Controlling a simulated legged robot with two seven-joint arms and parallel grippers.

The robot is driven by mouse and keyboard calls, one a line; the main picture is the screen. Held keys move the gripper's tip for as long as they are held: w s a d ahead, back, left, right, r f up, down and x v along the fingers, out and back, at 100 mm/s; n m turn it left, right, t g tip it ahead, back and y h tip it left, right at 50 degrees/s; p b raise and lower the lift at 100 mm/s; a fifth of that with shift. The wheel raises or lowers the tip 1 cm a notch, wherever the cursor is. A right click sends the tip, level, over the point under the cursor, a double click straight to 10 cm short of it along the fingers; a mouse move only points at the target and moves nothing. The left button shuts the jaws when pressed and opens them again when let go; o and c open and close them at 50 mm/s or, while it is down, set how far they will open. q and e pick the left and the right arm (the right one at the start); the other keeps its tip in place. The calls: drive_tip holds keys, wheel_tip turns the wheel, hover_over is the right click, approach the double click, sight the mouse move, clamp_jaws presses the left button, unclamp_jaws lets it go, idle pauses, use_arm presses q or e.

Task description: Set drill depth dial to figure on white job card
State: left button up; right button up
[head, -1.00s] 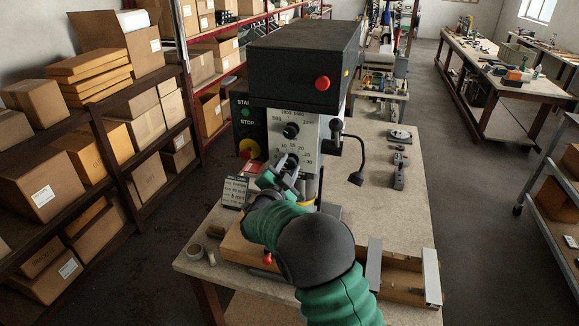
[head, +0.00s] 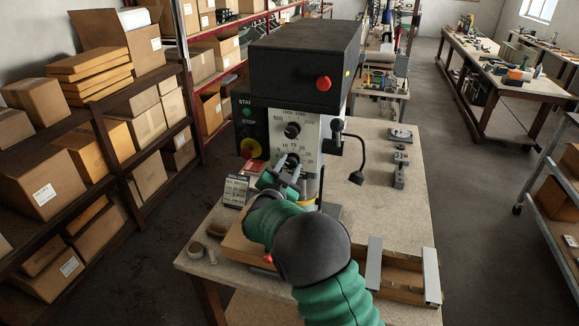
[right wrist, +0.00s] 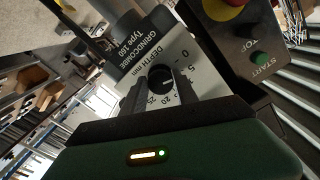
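The depth dial (right wrist: 162,80) is a dark round knob on the drill's pale front panel, with figures 0, 5, 20 and 25 readable around it in the right wrist view. I cannot read its pointer for certain. My right gripper (head: 289,166) is at the panel in the head view. In the right wrist view its fingers (right wrist: 160,90) stand apart on both sides of the knob, with gaps seen beside it. The job card (head: 236,190) stands left of the gripper; it looks grey with small lettering I cannot read. My left gripper is out of view.
The drill's black head (head: 305,65) with a red button overhangs the panel. An upper dial (head: 292,130) sits above the depth dial.

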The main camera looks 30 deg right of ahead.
drive_tip(key=o, duration=0.4)
drive_tip(key=shift+a+f, duration=0.1)
drive_tip(key=shift+f, duration=0.2)
drive_tip(key=shift+r, duration=0.1)
drive_tip(key=b+v, duration=0.6)
drive_tip(key=v, duration=1.1)
drive_tip(key=shift+w+a, duration=0.1)
drive_tip(key=shift+w, duration=0.05)
